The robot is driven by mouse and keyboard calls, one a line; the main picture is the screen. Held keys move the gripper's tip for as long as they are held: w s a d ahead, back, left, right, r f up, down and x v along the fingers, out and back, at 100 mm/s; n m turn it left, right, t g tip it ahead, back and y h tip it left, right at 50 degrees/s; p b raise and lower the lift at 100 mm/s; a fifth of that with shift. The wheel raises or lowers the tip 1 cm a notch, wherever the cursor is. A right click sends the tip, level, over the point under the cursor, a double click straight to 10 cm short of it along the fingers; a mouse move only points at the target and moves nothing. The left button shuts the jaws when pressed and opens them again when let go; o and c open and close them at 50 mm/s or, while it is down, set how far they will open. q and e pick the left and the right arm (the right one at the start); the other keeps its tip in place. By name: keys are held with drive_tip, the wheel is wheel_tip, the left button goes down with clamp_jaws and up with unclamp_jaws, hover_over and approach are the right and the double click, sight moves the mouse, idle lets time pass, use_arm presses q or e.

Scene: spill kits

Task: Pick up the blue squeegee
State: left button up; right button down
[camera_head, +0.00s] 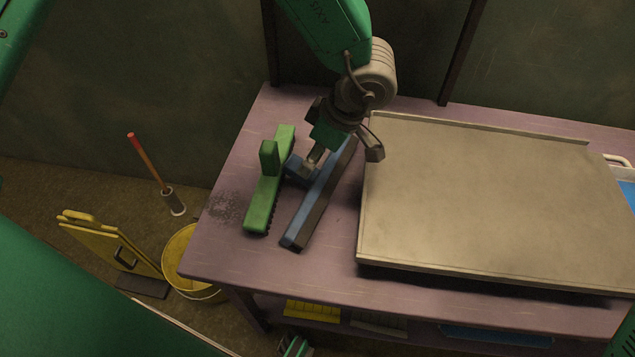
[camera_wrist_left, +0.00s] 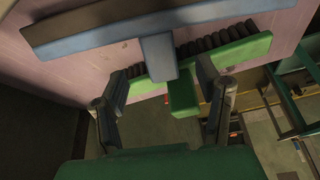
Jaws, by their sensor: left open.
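The blue squeegee (camera_head: 319,197) lies on the purple table, its long blue bar with a dark edge slanting away from me. Its short blue handle (camera_wrist_left: 158,57) sticks up toward the left wrist camera. My left gripper (camera_head: 341,157) is over the squeegee, open, hiding part of its far half. In the left wrist view the handle shows between the two spread fingers (camera_wrist_left: 163,92); I cannot tell whether they touch it. A green brush (camera_head: 263,204) with dark bristles lies close beside it on the left; its green handle (camera_wrist_left: 183,98) also shows between the fingers in the picture.
A large beige tray (camera_head: 500,200) stands on the table (camera_head: 325,277) just right of the squeegee. A yellow bucket (camera_head: 190,262), a yellow folding sign (camera_head: 100,240) and an orange-handled tool (camera_head: 148,165) stand on the floor at the left. The table's front left is bare.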

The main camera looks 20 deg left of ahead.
sight(310, 176)
use_arm(q)
drive_tip(key=shift+a+f, duration=0.25)
drive_tip(key=shift+f, duration=0.45)
drive_tip(key=shift+d+f, duration=0.4)
drive_tip(key=f, duration=0.1)
drive_tip(key=f+b, duration=0.1)
drive_tip(key=f, duration=0.1)
drive_tip(key=shift+s+a+f+b, duration=0.15)
drive_tip(key=shift+s+f+b, duration=0.1)
drive_tip(key=shift+f+b, duration=0.1)
drive_tip(key=shift+s+a+f, duration=0.15)
drive_tip(key=shift+a+f, duration=0.1)
drive_tip(key=shift+a, duration=0.2)
drive_tip(key=shift+o, duration=0.4)
drive_tip(key=shift+a+f, duration=0.1)
drive_tip(key=shift+f, duration=0.05)
drive_tip(key=shift+w+a+f, duration=0.15)
drive_tip(key=shift+w+a, duration=0.05)
drive_tip(key=shift+w, duration=0.15)
drive_tip(key=c, duration=0.7)
drive_tip(key=shift+a, duration=0.1)
drive_tip(key=c, duration=0.7)
clamp_jaws()
use_arm(e)
drive_tip(key=shift+d+f, duration=0.15)
drive_tip(key=shift+f, duration=0.4)
drive_tip(key=shift+d+f, duration=0.15)
drive_tip(key=shift+f, duration=0.35)
